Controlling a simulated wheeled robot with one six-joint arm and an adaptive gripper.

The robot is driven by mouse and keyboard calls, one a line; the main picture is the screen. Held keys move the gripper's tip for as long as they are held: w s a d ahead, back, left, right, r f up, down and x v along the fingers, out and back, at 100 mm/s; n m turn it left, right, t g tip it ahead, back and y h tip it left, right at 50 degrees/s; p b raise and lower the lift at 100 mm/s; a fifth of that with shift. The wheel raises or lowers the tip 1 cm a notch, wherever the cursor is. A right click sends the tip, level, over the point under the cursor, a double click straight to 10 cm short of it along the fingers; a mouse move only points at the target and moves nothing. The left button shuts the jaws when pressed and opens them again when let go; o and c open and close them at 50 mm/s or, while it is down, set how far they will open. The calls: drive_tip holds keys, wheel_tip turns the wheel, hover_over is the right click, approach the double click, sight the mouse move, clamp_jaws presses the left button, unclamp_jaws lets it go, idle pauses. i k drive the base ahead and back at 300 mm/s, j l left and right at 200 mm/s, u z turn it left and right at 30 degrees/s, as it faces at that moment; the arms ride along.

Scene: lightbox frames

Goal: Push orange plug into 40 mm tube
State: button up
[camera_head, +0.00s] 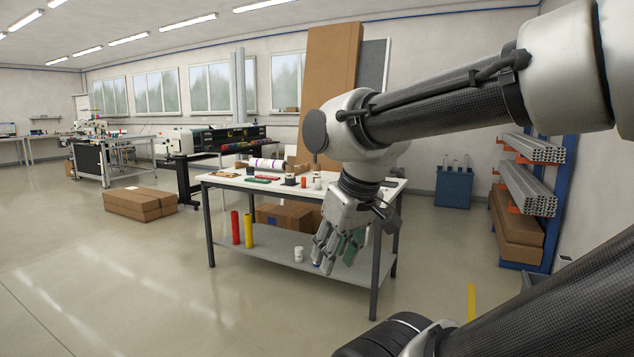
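A small orange piece (303,182) stands on the white-topped table (222,181), among small items; it may be the orange plug, but it is too small to be sure. I cannot pick out a 40 mm tube with certainty.
White pieces (298,254) stand on the lower shelf, near a cardboard box (288,216). A printed roll (266,164) lies on the tabletop. Brown boxes (140,203) sit on the floor at left. A profile rack (545,200) stands at right.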

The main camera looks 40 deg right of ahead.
sight(291, 168)
drive_tip(key=i+l+z, duration=0.3)
drive_tip(key=i+l, duration=0.65)
drive_tip(key=l, duration=0.15)
drive_tip(key=i+l+z, duration=0.3)
drive_tip(key=i+l, duration=0.55)
drive_tip(key=i, duration=0.15)
drive_tip(key=i+j+z, duration=0.2)
drive_tip(key=i+j, duration=0.15)
drive_tip(key=i+j+z, duration=0.15)
drive_tip(key=i+j, duration=0.25)
drive_tip(key=i, duration=0.15)
drive_tip(key=i+j+z, duration=0.2)
drive_tip(key=i+j, duration=0.25)
drive_tip(key=i+j+z, duration=0.2)
drive_tip(key=i+j, duration=0.15)
drive_tip(key=j, duration=0.2)
drive_tip(key=i+j+z, duration=0.15)
drive_tip(key=i+j, duration=0.2)
drive_tip(key=j, duration=0.25)
